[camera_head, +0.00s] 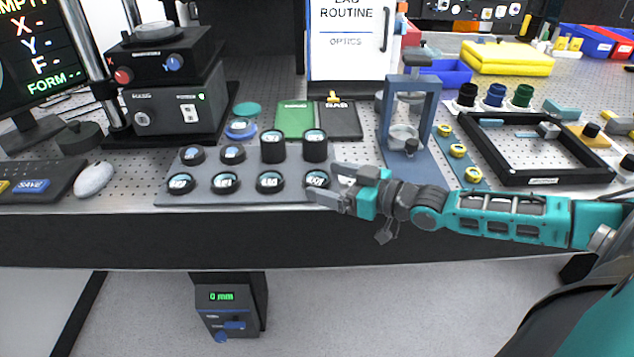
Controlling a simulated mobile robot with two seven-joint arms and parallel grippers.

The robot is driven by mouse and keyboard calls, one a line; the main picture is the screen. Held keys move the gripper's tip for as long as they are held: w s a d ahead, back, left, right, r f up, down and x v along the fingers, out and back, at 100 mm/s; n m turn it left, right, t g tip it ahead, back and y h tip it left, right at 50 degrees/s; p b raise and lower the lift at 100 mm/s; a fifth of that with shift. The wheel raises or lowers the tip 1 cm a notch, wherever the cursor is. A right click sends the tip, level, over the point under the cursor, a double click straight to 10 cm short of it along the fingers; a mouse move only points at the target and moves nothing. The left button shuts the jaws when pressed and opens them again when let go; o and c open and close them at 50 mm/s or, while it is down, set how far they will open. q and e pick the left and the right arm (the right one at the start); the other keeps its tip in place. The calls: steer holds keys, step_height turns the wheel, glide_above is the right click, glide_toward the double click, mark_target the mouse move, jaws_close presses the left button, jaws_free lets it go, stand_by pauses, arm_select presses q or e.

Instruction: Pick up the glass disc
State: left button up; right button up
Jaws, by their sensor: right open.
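Several round glass discs with dark rims lie on a grey mat (245,199) near the table's front edge; I cannot tell which one the task means. One disc (316,179) sits at the right end of the front row. My right gripper (325,183) reaches in from the right with its jaws open at this disc, and its fingers partly cover the disc's right side. Other front-row discs, such as this one (270,182), lie to its left. Two taller black cylinders with glassy tops (315,144) stand behind. My left gripper is not in view.
A blue frame stand (424,115) holding a clear round piece (403,133) stands behind my right gripper. A black square frame (540,178) lies at right. A grey instrument (180,110), a mouse (94,180) and a keyboard are at left.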

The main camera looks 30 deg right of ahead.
steer(key=shift+w+a+f, duration=0.1)
steer(key=shift+w+a, duration=0.1)
steer(key=shift+w, duration=0.35)
steer(key=c, duration=1.3)
